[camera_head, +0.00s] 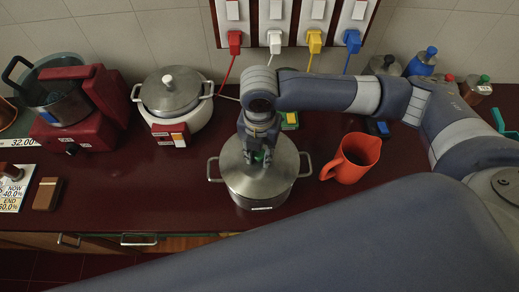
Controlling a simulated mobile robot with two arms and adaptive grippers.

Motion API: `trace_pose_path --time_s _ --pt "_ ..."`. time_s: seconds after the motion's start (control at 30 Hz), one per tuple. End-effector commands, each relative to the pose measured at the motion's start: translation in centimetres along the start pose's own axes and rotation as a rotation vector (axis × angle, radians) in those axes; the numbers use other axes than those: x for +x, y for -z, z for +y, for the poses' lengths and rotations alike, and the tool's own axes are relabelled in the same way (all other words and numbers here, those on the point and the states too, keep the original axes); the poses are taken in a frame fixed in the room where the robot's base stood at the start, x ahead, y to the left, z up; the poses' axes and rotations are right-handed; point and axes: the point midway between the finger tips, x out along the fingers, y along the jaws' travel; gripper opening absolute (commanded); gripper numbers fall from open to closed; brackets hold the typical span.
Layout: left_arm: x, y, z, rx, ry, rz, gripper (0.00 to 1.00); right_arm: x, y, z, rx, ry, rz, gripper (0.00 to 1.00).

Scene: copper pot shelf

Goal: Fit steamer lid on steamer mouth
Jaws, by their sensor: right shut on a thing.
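The steamer (258,192) is a steel pot with a loop handle on each side, standing on the dark red counter in the middle of the head view. The round metal steamer lid (284,157) lies over its mouth and looks about level. From this angle I cannot tell whether its rim is fully seated. My right gripper (260,157) reaches down from above and is shut on the lid's knob, which it mostly hides. My left gripper is out of view.
An orange-red jug (352,158) stands close to the steamer's right handle. A white cooker (180,117) with a metal lid stands behind left, beside a red appliance (72,130). Several bottles are at the back right. Counter left of the steamer is clear.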

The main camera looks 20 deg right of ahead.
Motion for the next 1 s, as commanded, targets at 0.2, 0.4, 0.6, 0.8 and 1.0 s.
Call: trace_pose_path --time_s 0.2,0.4,0.6,0.8,1.0 --pt "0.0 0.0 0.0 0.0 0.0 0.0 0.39 0.0 0.0 0.0 0.0 0.0 0.0 0.0" --pt "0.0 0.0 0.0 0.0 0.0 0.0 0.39 0.0 0.0 0.0 0.0 0.0 0.0 0.0" --pt "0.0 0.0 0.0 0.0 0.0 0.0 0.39 0.2 0.0 0.0 0.0 0.0 0.001 0.0" --pt "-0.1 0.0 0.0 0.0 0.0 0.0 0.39 0.7 0.1 0.0 0.0 0.002 0.002 0.0" --pt "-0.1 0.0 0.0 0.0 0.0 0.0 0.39 1.0 0.0 0.0 0.0 0.0 0.001 0.0"
